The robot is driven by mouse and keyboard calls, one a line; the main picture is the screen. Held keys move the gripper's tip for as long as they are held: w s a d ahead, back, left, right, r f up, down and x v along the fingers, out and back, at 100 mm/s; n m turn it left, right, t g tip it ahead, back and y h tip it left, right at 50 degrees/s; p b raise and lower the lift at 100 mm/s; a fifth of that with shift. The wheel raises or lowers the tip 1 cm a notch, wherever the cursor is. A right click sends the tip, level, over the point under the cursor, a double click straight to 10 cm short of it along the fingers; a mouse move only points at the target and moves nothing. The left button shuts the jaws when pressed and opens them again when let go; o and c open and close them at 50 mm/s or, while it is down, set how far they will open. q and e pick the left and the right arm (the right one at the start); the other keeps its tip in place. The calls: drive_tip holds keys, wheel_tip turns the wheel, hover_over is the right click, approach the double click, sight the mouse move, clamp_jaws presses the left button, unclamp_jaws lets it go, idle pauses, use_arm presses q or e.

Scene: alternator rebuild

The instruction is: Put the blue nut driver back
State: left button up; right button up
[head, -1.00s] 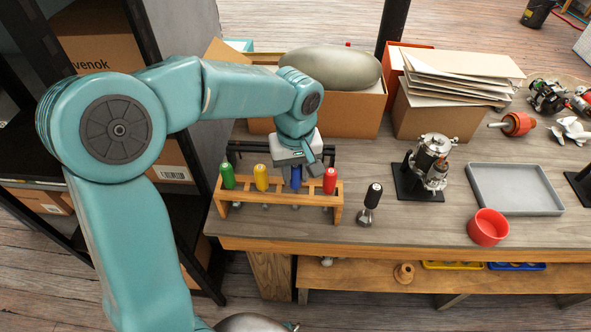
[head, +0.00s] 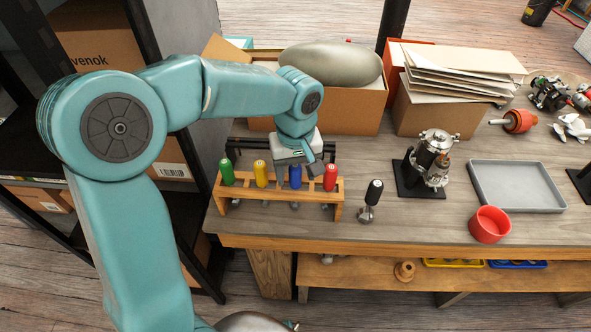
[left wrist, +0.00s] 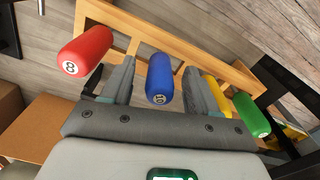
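The blue nut driver (head: 295,177) stands upright in the wooden rack (head: 280,199), between the yellow driver (head: 261,174) and the red driver (head: 331,178). Its shank end shows below the rack's top board. My left gripper (head: 302,164) is just above and behind it. In the left wrist view the blue handle (left wrist: 160,80), with its number end facing the camera, lies between the two spread fingers of my left gripper (left wrist: 159,70). A gap shows on each side of the handle. My right gripper is not in view.
A green driver (head: 227,172) fills the rack's left end. A black-handled tool (head: 373,194) stands right of the rack. Farther right are a metal assembly on a black stand (head: 431,160), a red cup (head: 489,225) and a grey tray (head: 515,187). Open boxes (head: 352,110) stand behind.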

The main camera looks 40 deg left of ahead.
use_arm(q)
wheel_tip(320, 180, up, 20)
drive_tip(key=p, duration=0.6)
drive_tip(key=shift+r, duration=0.1)
